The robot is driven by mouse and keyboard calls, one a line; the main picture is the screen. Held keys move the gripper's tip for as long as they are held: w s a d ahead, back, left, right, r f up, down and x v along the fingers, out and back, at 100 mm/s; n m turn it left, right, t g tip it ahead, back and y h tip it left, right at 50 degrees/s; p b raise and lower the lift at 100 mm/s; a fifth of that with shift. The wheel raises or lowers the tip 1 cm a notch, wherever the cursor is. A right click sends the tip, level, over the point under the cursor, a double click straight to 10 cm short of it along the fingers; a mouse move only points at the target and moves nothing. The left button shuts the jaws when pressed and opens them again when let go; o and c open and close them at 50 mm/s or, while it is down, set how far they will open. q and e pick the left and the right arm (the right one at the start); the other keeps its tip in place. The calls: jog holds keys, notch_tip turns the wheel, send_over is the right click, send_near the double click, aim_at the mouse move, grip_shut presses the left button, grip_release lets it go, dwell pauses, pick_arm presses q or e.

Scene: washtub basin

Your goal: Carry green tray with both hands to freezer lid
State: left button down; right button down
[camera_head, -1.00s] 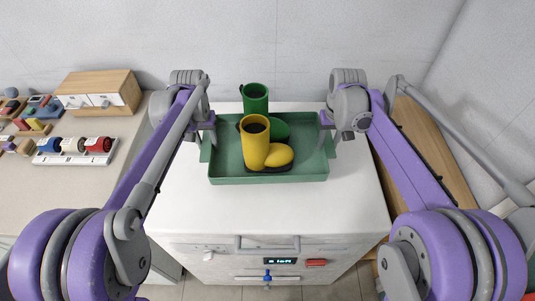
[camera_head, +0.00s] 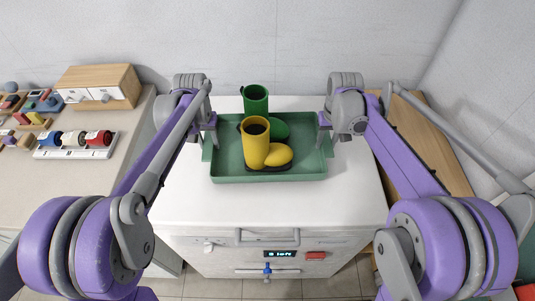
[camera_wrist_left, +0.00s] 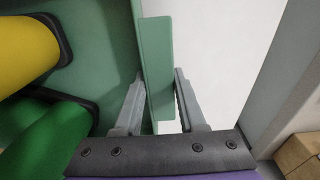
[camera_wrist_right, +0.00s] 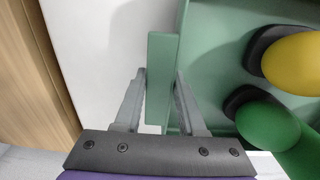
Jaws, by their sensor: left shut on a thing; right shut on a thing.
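The green tray (camera_head: 225,168) is level over the white freezer lid (camera_head: 180,205) in the head view; whether it touches the lid I cannot tell. It holds a yellow boot (camera_head: 256,143) and a green boot (camera_head: 256,100) behind it, both upright. My left gripper (camera_head: 211,143) is shut on the tray's left wall, with one finger on each side in the left wrist view (camera_wrist_left: 155,105). My right gripper (camera_head: 324,136) is shut on the tray's right wall, which also shows between the fingers in the right wrist view (camera_wrist_right: 160,100).
A counter on the left holds a wooden drawer box (camera_head: 98,87), a white rack with coloured rolls (camera_head: 75,145) and several small blocks. A wooden surface (camera_head: 420,150) lies right of the freezer. The freezer front has a handle (camera_head: 267,238) and a small display (camera_head: 280,254). The wall is close behind.

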pick_arm(q)
jog(key=shift+f, duration=0.7)
pick_arm(e)
jog(key=shift+f, duration=0.7)
pick_arm(q)
jog(key=c, duration=0.9)
grip_release()
jog(key=shift+f, duration=0.15)
pick_arm(e)
jog(key=c, duration=0.9)
grip_release()
jog(key=shift+f, duration=0.15)
pick_arm(q)
jog(key=o, duration=0.4)
pick_arm(e)
jog(key=o, duration=0.4)
pick_arm(q)
jog(key=r, duration=1.2)
jog(key=shift+s, duration=0.4)
pick_arm(e)
jog(key=shift+r, duration=0.3)
notch_tip(320, 180, up, 12)
jog(key=shift+s+f, duration=0.25)
jog(key=shift+s, duration=0.2)
